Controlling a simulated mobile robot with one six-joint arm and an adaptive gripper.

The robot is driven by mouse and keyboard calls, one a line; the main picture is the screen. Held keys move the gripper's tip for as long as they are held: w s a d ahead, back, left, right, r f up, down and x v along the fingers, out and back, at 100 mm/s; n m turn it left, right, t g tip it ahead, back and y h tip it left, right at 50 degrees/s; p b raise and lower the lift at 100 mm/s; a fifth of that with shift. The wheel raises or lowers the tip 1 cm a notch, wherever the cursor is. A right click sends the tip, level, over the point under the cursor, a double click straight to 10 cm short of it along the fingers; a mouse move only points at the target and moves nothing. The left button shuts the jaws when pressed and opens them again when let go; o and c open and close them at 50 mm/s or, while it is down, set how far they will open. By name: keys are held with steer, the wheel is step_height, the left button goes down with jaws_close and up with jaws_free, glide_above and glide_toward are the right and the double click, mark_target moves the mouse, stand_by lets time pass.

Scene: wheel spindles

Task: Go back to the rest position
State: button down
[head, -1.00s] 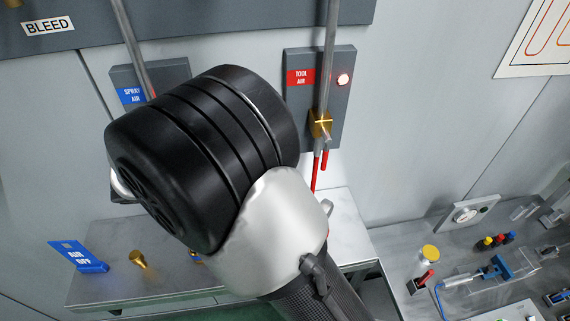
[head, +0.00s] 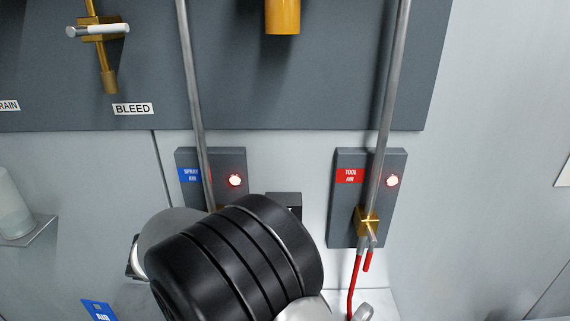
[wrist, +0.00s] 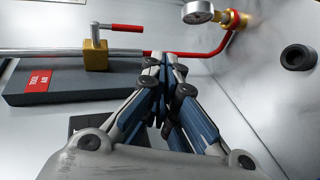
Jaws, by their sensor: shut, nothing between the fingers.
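My gripper (wrist: 164,65) shows in the wrist view with its two blue-grey fingers drawn together at the tips, with nothing between them. Its tips appear in front of a red pipe, close to the tool air panel; I cannot tell the gap. In the head view my black and silver arm link fills the lower middle and hides the gripper. The tool air panel (head: 345,205) has a red label, a lit red lamp and a brass valve (head: 367,220) with a red handle. The same valve (wrist: 96,55) shows at upper left in the wrist view.
A spray air panel (head: 228,163) with a lit lamp is partly behind my arm. A grey board (head: 250,90) with a BLEED label (head: 133,109) spans the top. A pressure gauge (wrist: 197,12) sits at the wrist view's top. A blue sign (head: 98,309) stands at lower left.

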steer(key=s+d+g+y+b, duration=0.3)
steer(key=s+d+y, duration=0.35)
steer(key=d, duration=0.55)
steer(key=s+d+f+m+t+y+b, duration=0.1)
steer(key=s+t+y, duration=0.4)
steer(key=s, duration=0.7)
steer(key=shift+d+f+m+y+b, duration=0.3)
steer(key=shift+d+f+y+b, duration=0.35)
steer(key=shift+f+y+b, duration=0.6)
steer(key=shift+w+r, duration=0.1)
steer(key=shift+r, duration=0.15)
